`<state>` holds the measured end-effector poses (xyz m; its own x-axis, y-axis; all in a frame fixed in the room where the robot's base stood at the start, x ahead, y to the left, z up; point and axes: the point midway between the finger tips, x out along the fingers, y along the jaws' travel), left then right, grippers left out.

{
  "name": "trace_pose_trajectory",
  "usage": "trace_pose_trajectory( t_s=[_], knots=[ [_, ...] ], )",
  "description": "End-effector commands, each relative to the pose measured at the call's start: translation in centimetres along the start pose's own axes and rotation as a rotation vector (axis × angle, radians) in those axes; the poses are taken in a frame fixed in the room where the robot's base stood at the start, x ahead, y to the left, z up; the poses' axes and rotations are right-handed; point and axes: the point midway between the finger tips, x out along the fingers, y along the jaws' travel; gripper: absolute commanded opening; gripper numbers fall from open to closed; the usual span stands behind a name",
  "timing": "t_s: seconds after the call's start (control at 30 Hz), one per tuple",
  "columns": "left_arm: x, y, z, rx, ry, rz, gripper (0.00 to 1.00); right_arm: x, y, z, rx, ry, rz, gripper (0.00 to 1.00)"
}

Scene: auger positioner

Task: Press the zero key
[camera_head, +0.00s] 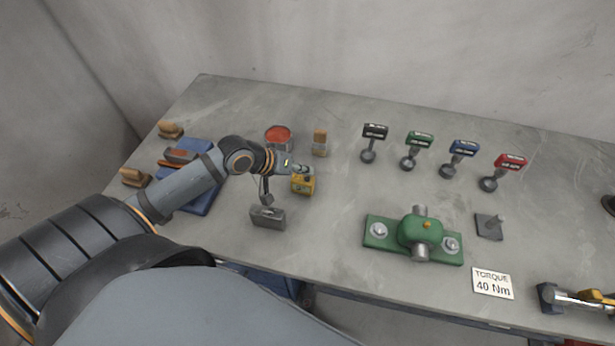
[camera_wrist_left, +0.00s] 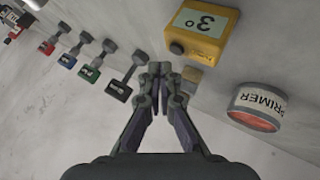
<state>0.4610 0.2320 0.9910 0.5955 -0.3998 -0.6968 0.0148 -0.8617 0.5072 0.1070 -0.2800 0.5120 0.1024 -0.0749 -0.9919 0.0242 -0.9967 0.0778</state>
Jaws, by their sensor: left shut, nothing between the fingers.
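A small yellow box-shaped gauge (camera_head: 303,187) stands on the table just by my left gripper. In the left wrist view the gauge (camera_wrist_left: 215,32) has a pale display that reads "3°" and a round dark key (camera_wrist_left: 177,47) near its edge. My left gripper (camera_head: 304,173) is shut and empty, and from the head it overlaps the top of the gauge. In the left wrist view its closed fingertips (camera_wrist_left: 160,70) lie beside the key; I cannot tell whether they touch it. My right gripper is not in view.
A grey block (camera_head: 268,218) lies in front. A green clamp fixture (camera_head: 415,235), a torque card (camera_head: 492,284) and several colour-tagged tools stand to the right.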

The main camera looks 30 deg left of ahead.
Motion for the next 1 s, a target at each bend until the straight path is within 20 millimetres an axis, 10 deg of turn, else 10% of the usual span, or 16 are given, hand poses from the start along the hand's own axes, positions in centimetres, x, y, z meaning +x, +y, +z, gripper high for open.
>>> trace_pose_trajectory(
  t_s=[1.0],
  knots=[
    [0.77,-0.56,0.58,0.000,0.000,0.000,0.00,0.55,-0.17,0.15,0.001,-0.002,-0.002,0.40]
  ],
)
